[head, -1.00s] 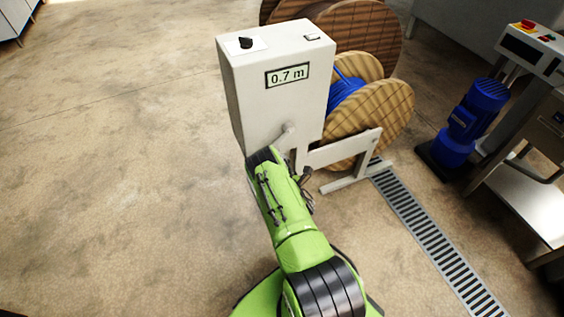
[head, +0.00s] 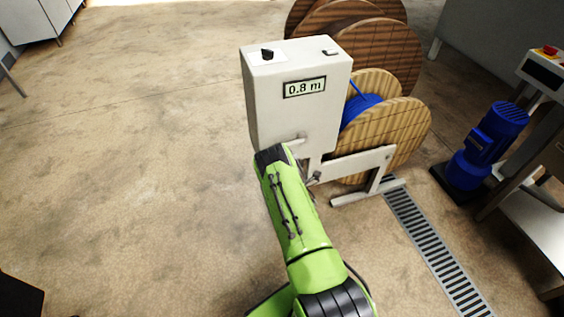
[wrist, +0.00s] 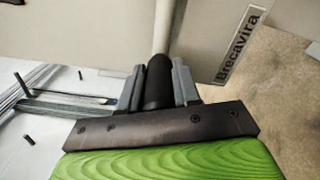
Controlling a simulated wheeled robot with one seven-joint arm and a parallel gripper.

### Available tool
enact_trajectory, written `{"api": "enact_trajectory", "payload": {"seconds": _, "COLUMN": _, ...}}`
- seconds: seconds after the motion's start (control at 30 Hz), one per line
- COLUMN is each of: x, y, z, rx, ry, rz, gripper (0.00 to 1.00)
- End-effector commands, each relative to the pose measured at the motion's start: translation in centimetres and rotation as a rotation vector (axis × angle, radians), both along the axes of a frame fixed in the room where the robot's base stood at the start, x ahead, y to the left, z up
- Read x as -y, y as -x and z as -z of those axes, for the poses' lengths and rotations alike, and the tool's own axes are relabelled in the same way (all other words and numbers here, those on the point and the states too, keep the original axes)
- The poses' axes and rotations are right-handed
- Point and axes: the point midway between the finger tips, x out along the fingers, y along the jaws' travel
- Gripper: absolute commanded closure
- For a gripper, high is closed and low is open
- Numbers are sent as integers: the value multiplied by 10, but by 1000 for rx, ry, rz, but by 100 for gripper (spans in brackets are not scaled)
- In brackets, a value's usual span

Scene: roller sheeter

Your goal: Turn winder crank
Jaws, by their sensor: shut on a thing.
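The winder (head: 285,110) is a light grey cabinet with a black knob (head: 267,54) on top and a display (head: 304,88) reading 0.8 m. Its wooden cable reel (head: 405,130) carries blue cable (head: 360,106). In the wrist view, the black crank grip (wrist: 158,82) sits between the two grey fingers of my gripper (wrist: 158,88), which is shut on it. A pale crank rod (wrist: 163,28) runs up from the grip. In the head view, my green arm hides the gripper and most of the crank; a short pale part (head: 298,141) shows at the cabinet's front.
Large wooden reels (head: 375,50) stand behind the winder. A blue motor (head: 482,150) and a bench with a red button (head: 550,50) are at the right. A floor drain grate (head: 435,245) runs right of the winder. The floor at the left is clear.

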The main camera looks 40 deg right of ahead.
Motion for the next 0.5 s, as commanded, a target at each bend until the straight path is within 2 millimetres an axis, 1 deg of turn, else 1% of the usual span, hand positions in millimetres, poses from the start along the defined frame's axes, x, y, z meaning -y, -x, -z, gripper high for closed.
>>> {"api": "enact_trajectory", "payload": {"seconds": 0.1, "x": 1, "y": -1, "z": -3, "rx": 2, "ry": 8, "rz": 0, "gripper": 100}}
{"api": "enact_trajectory", "payload": {"seconds": 0.47, "x": 1, "y": 0, "z": -4, "rx": 2, "ry": 10, "rz": 0, "gripper": 100}}
{"api": "enact_trajectory", "payload": {"seconds": 0.5, "x": 1, "y": 0, "z": -4, "rx": 2, "ry": 10, "rz": 0, "gripper": 67}}
